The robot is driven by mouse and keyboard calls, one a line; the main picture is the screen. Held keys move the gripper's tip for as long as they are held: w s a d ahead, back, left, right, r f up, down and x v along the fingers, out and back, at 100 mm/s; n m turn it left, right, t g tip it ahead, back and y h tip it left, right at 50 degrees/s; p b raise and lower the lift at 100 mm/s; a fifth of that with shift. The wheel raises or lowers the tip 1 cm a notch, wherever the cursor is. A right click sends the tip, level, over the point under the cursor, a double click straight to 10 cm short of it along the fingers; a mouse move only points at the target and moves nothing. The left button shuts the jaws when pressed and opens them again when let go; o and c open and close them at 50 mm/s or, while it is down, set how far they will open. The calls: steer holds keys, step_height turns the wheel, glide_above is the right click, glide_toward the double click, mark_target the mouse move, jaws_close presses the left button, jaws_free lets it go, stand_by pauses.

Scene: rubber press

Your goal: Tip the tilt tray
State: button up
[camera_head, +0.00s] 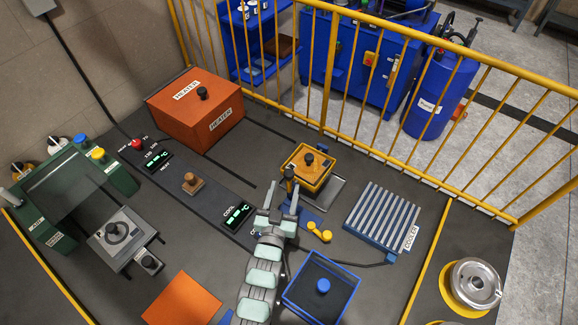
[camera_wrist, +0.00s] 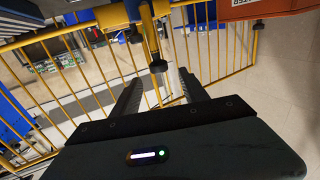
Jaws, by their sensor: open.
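The tilt tray looks to be the yellow square tray (camera_head: 318,186) with a dark knob on top, right of centre in the head view. A black-tipped handle (camera_head: 290,173) stands at its near left corner. My gripper (camera_head: 282,201) is open just in front of that handle. In the wrist view, a yellow bar with a black knob (camera_wrist: 157,66) shows between and just beyond the fingertips (camera_wrist: 159,78). I cannot tell whether the fingers touch it. The space between the fingers looks otherwise empty.
A slatted cooler rack (camera_head: 383,217) lies right of the tray. A blue bin (camera_head: 340,292) stands at front right, and yellow knobs (camera_head: 320,232) sit close to my gripper. The orange heater (camera_head: 196,112) is behind left. A yellow fence (camera_head: 400,130) runs behind.

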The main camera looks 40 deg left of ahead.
steer(key=x, duration=1)
steer(key=shift+d+r, duration=0.1)
steer(key=shift+c, duration=0.3)
jaws_close()
stand_by(0.9)
